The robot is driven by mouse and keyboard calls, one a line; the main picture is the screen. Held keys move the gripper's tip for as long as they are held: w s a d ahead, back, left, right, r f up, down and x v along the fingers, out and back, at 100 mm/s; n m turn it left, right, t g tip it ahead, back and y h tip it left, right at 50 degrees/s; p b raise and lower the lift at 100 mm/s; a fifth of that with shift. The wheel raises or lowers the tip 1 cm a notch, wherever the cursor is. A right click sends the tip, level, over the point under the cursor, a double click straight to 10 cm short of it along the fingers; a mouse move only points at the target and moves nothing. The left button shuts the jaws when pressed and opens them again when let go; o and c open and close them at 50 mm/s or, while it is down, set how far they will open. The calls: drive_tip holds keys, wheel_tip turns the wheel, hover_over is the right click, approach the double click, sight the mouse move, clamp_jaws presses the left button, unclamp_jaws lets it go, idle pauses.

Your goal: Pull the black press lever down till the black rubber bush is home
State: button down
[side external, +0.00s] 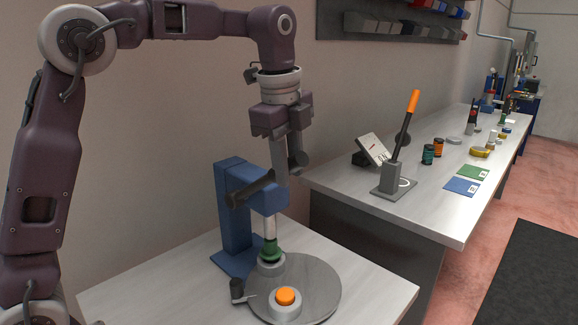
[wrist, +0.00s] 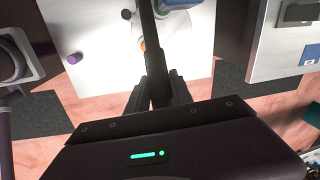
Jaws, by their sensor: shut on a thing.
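The blue press (side external: 236,210) stands on the near table. Its black lever (side external: 252,188) sticks out at the top, tilted, with one end at my gripper (side external: 283,178). In the wrist view the dark lever (wrist: 148,45) runs down between my fingers (wrist: 158,92), which are shut on it. I cannot make out the black rubber bush for certain; at the ram's foot only the green collar and the seat show.
The long bench (side external: 440,215) at right holds an orange-handled lever (side external: 405,125) and several small parts.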

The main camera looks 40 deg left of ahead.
idle(0.4)
drive_tip(key=d+f+y, duration=0.4)
drive_tip(key=f, duration=0.3)
drive_tip(key=shift+f, duration=0.25)
drive_tip(key=c, duration=1.1)
unclamp_jaws()
drive_tip(key=shift+r, duration=0.15)
